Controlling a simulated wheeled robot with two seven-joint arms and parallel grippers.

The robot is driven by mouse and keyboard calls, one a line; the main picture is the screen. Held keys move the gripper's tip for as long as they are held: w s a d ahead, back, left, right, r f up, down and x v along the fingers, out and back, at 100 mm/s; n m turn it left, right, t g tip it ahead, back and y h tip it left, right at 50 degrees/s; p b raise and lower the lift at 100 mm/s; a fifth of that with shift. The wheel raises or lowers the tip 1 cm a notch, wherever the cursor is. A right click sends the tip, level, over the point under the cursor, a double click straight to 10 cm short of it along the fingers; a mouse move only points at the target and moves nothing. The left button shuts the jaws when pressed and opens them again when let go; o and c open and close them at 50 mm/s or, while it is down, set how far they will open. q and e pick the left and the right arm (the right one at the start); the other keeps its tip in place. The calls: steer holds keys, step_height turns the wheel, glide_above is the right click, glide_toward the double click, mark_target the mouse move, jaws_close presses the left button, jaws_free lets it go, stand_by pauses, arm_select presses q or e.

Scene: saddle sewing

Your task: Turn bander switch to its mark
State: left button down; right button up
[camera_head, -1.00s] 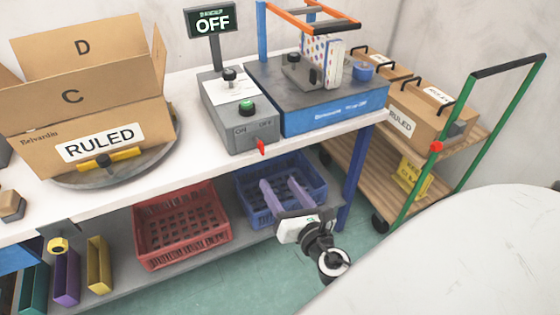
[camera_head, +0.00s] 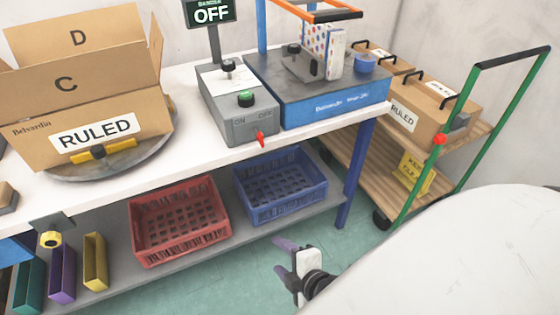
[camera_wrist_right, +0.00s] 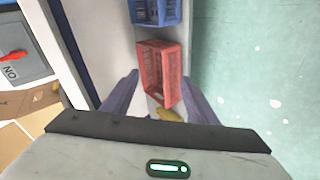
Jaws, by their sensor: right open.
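The bander's grey control box (camera_head: 225,110) stands on the white table and carries a red switch lever (camera_head: 260,137) at its front edge. ON and OFF are printed on that front, and the lever sits by the OFF side. The sign (camera_head: 210,12) above reads OFF. My right gripper (camera_head: 279,258), with purple fingers, is open and empty over the floor, below and apart from the switch. In the right wrist view, the fingers (camera_wrist_right: 157,97) are spread apart, and the red lever (camera_wrist_right: 12,57) shows at the left edge. My left gripper is not in view.
A red crate (camera_head: 180,222) and a blue crate (camera_head: 282,190) sit on the lower shelf. The blue bander base (camera_head: 335,104) is right of the control box. A RULED carton (camera_head: 95,135) stands at left. A green-handled cart (camera_head: 470,135) is at right.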

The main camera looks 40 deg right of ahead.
steer(key=shift+s+a+f+m+g+y, duration=0.35)
steer(key=shift+s+a+f+m, duration=0.4)
steer(key=shift+m, duration=0.35)
steer(key=shift+w, duration=0.1)
steer(key=s+a+f+m+g+y, duration=0.1)
steer(key=s+a+f+m+y, duration=0.1)
steer(key=s+a+m, duration=0.3)
steer(key=a+m+y, duration=0.1)
steer(key=a+m, duration=0.1)
steer(key=m, duration=0.2)
steer(key=shift+s+f, duration=0.2)
steer(key=shift+s, duration=0.2)
steer(key=shift+g, duration=0.25)
